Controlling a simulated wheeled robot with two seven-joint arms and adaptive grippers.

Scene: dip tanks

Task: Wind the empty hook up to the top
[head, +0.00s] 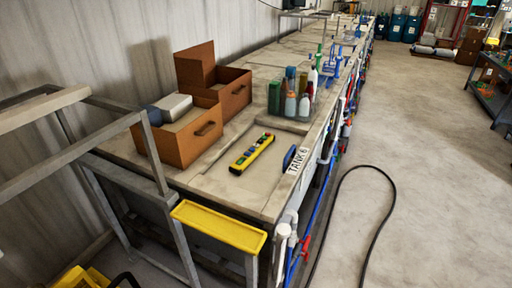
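No hook shows in the head view. A yellow control pendant (251,153) with a row of coloured buttons appears on top of the near tank bench, close to the "TANK 6" label (299,160). No cable to the pendant can be made out. Neither of my grippers is in view.
The long tank bench (220,184) runs away along the wall. Two brown boxes (181,147) and several bottles (303,106) stand on it. A metal frame (150,150) and yellow tray (218,227) are nearest.

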